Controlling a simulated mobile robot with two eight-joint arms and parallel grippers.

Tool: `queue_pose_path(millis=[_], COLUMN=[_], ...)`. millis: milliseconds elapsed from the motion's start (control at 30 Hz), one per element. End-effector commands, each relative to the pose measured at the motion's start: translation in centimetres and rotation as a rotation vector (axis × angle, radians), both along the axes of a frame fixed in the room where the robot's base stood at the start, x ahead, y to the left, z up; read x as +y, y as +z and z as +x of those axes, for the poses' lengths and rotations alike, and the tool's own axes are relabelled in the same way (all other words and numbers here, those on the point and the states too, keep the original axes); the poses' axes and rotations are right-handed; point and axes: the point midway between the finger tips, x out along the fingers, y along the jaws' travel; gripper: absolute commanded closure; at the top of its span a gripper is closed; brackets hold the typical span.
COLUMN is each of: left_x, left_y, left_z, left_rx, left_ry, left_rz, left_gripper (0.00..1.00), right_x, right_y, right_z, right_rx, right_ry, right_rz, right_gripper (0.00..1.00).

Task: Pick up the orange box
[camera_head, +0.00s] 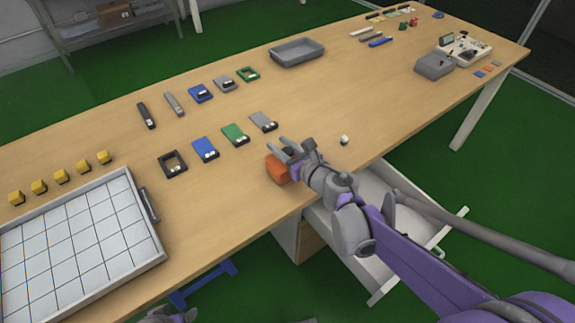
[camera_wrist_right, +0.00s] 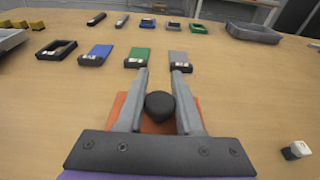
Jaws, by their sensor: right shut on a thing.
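The orange box (camera_head: 276,170) is at the near edge of the wooden table in the head view. My right gripper (camera_head: 283,150) is over it, its fingers reaching past the box. In the right wrist view, the orange box (camera_wrist_right: 150,126) lies between and partly under the fingers of my right gripper (camera_wrist_right: 161,72). A dark round piece (camera_wrist_right: 160,104) shows between the fingers, above the orange surface. I cannot tell whether the box is clear of the table.
Grey (camera_head: 263,121), green (camera_head: 235,134) and blue (camera_head: 205,148) flat pieces lie just beyond the gripper. A small white-and-dark item (camera_head: 344,140) stands to the right. A gridded tray (camera_head: 150,228) is at left. An open white drawer (camera_head: 375,195) is below the table edge.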

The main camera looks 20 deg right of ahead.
Motion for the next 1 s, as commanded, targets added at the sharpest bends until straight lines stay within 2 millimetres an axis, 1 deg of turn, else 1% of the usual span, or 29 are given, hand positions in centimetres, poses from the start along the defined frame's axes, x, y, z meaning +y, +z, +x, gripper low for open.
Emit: queue_pose_path(millis=[867, 967, 1000], left_x=[0.0, 0.0, 0.0], left_y=[0.0, 0.3, 0.6], left_z=[0.0, 0.0, -0.1], left_rx=[0.000, -0.001, -0.002], left_ry=[0.000, 0.000, 0.000], left_rz=[0.000, 0.000, 0.000], left_gripper=[0.34, 0.34, 0.34], right_x=[0.0, 0.0, 0.0], right_y=[0.0, 0.6, 1.1], right_z=[0.0, 0.0, 0.0], right_rx=[0.000, 0.000, 0.000], right_ry=[0.000, 0.000, 0.000], right_rz=[0.000, 0.000, 0.000], right_gripper=[1.00, 1.00, 1.00])
